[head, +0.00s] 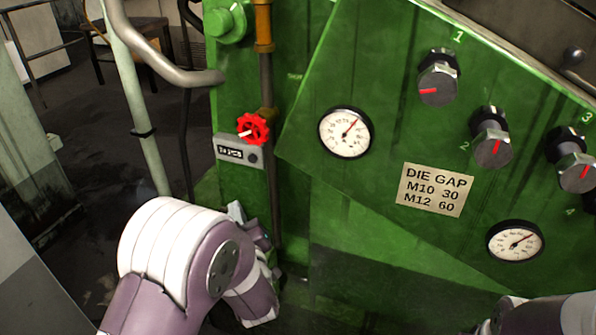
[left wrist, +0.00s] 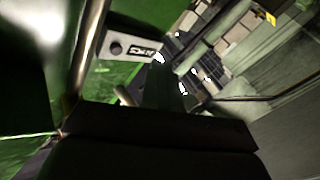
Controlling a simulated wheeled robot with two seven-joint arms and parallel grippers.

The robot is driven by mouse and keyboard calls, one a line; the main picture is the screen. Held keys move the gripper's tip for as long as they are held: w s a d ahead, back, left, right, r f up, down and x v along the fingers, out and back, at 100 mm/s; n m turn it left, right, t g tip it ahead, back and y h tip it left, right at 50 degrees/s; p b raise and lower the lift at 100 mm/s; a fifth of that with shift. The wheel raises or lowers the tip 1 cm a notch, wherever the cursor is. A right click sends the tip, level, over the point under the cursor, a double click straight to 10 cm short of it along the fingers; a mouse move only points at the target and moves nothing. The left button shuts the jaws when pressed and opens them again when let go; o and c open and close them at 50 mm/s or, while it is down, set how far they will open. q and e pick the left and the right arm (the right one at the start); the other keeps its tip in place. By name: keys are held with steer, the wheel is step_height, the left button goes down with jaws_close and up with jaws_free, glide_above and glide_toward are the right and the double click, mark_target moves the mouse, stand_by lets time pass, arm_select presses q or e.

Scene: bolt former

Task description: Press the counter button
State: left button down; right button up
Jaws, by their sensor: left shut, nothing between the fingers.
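The counter (head: 229,151) is a grey box with a digit window on the green machine, below a red valve wheel. Its dark round button (head: 253,158) is at the right end of the box. The counter also shows in the left wrist view (left wrist: 137,50), with its button (left wrist: 116,48). My left gripper (head: 236,211) is shut and empty, a little below the counter and apart from the button. It shows as a dark shape in the left wrist view (left wrist: 164,82). Part of my right arm is at the lower right; its gripper does not show.
The red valve wheel (head: 253,129) sticks out just above the counter. A vertical pipe (head: 270,180) runs to its right. A sloped green panel with gauges (head: 345,132), knobs (head: 438,78) and a die gap label (head: 435,190) fills the right. A pale curved rail (head: 140,100) stands at the left.

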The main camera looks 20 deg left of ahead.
mark_target(253, 159)
arm_select(q)
steer(key=r+y, duration=0.1)
steer(key=s+r+n+y, duration=0.1)
steer(key=r, duration=0.1)
steer(key=a+r+n+t+y, duration=0.1)
steer(key=r, duration=0.1)
steer(key=shift+s+r, duration=0.15)
steer(key=shift+s, duration=0.2)
arm_select(e)
steer(key=shift+s+a+r, duration=0.15)
steer(key=shift+s+r, duration=0.05)
steer(key=shift+r, duration=0.05)
arm_select(q)
steer(key=shift+w+a, duration=0.1)
steer(key=shift+a, duration=0.05)
steer(key=w+b, duration=0.1)
steer(key=w, duration=0.7)
steer(key=shift+w+d+b, duration=0.3)
steer(key=shift+d+b, duration=0.05)
steer(key=shift+d, duration=0.05)
arm_select(e)
steer(key=shift+f, duration=0.8)
steer(key=shift+f, duration=0.1)
